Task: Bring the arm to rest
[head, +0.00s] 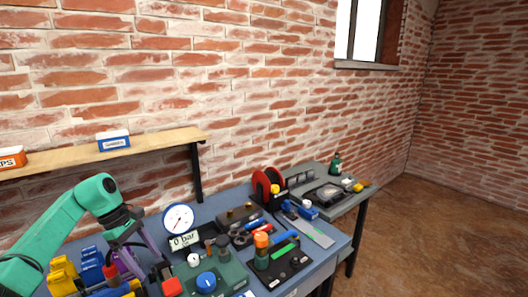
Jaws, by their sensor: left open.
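My left arm (72,222) is green and comes in from the left, bent at a raised joint and reaching down over the workbench. My left gripper (136,262), dark and purple, points down at the front left part of the bench. It is open, and I see nothing held in it. The fingertips are small and partly lost among the tools behind them, so I cannot tell whether they touch anything. My right gripper is not in view.
Beside the gripper are yellow and blue tools (62,275), a gauge (178,219) reading "0 bar" and a green box with a blue knob (207,282). A wooden shelf (165,142) overhangs behind. A grey side table (345,203) stands right; the floor (440,230) there is clear.

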